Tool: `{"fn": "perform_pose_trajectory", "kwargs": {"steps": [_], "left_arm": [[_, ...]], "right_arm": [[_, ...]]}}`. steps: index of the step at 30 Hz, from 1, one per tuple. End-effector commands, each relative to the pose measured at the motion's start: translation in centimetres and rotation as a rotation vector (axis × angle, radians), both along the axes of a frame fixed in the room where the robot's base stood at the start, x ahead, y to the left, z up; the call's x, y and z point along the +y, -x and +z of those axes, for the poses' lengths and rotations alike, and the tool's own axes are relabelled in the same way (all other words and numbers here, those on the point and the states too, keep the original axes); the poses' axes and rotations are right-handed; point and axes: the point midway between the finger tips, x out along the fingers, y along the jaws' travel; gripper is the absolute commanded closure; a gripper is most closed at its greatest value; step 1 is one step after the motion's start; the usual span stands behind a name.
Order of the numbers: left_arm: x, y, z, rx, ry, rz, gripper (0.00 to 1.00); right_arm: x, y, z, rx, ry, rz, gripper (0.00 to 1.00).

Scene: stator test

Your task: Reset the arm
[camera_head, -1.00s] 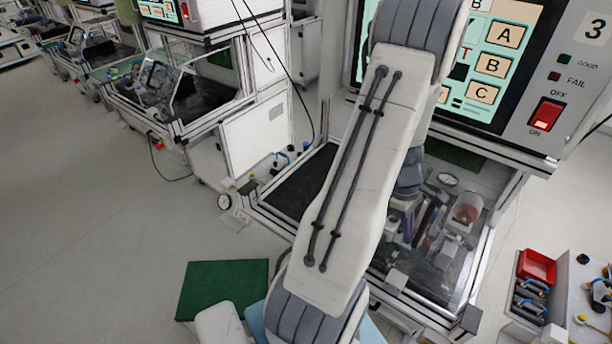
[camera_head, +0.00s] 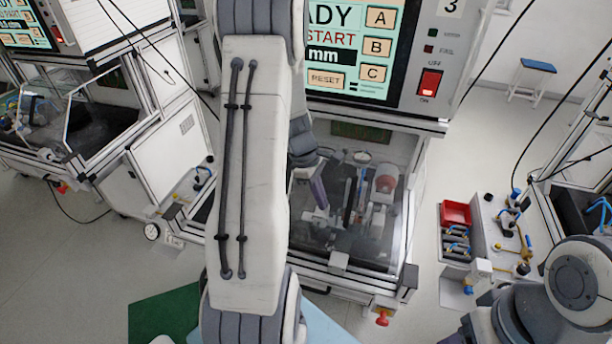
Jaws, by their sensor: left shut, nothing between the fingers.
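My left arm (camera_head: 255,170) rises through the left-centre of the view, its white link in front of the test station (camera_head: 400,140). The station's screen (camera_head: 350,45) is partly covered by my left arm and reads RESET at the bottom. A lit red switch (camera_head: 429,84) is right of it.
The bay holds a fixture with a reddish round part (camera_head: 385,183). To the right stand a red bin (camera_head: 456,213) and a side table (camera_head: 500,235) with small parts. Another workstation (camera_head: 70,110) is at the left. A green mat (camera_head: 165,312) lies on open floor.

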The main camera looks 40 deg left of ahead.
Motion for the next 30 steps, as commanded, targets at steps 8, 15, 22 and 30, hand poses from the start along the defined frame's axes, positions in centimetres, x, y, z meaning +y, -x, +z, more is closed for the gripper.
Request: {"fn": "perform_pose_trajectory", "kwargs": {"steps": [8, 15, 22, 30], "left_arm": [[1.9, 0.5, 4.9, -0.004, -0.003, 0.006, 1.00], [2.3, 0.6, 6.4, 0.001, -0.002, 0.003, 1.00], [1.3, 0.5, 6.5, -0.005, -0.008, -0.039, 1.00], [-11.1, 1.4, 7.0, -0.102, -0.092, -0.690, 1.00]], "right_arm": [[0.0, 0.0, -1.3, 0.001, 0.001, -0.002, 0.41], [0.0, 0.0, -1.4, 0.000, 0.000, -0.003, 0.41], [0.0, 0.0, -1.6, 0.000, 0.000, -0.003, 0.41], [0.0, 0.0, -3.7, 0.000, 0.000, -0.003, 0.41]]}}
